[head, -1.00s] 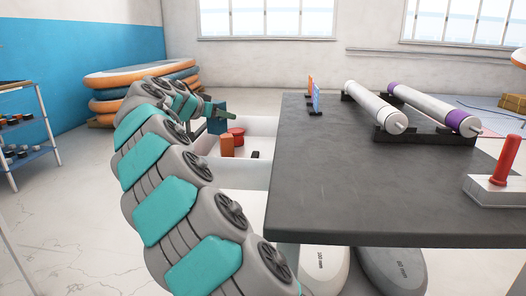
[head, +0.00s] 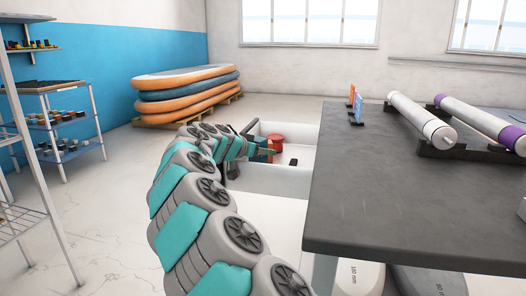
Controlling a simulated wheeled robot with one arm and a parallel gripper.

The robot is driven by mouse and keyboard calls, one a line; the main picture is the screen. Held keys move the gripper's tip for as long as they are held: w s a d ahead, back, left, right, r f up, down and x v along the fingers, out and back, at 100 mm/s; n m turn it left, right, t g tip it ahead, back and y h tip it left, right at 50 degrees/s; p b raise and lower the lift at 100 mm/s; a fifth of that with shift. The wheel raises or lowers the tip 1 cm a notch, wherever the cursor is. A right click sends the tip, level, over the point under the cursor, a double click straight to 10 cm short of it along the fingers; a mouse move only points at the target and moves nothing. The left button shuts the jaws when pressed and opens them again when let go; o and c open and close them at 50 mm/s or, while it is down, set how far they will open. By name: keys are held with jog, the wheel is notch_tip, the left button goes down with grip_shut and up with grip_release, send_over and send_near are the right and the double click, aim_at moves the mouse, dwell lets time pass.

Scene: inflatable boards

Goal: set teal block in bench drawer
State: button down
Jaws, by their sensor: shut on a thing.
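My gripper (head: 263,150) is at the left part of the open bench drawer (head: 301,183), over its interior. It is shut on the teal block (head: 262,143), of which only a small dark blue-teal patch shows; my gripper and wrist hide the rest. I cannot tell whether the block touches the drawer floor. The white drawer sticks out from the left side of the dark bench (head: 400,190).
In the drawer are a red round thing (head: 277,140), an orange block (head: 271,157), partly hidden, and a small black piece (head: 293,162). White rollers (head: 420,122) lie on the bench. Stacked boards (head: 185,95) and a shelf cart (head: 70,130) stand left. Floor between is clear.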

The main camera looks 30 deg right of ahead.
jog(key=shift+f+b, duration=0.7)
jog(key=shift+b, duration=0.2)
jog(key=c, duration=0.6)
grip_release()
jog(key=o, duration=0.4)
jog(key=shift+s+f, duration=0.1)
jog(key=shift+f, duration=0.2)
jog(key=shift+r+p, duration=0.55)
jog(key=shift+p, duration=0.25)
jog(key=shift+a+r, duration=0.15)
jog(key=shift+a, duration=0.15)
jog(key=v, duration=0.7)
jog(key=b+v, duration=0.1)
jog(key=v, duration=0.3)
jog(key=shift+s+a+r, duration=0.1)
jog(key=shift+a+r, duration=0.05)
jog(key=shift+r, duration=0.35)
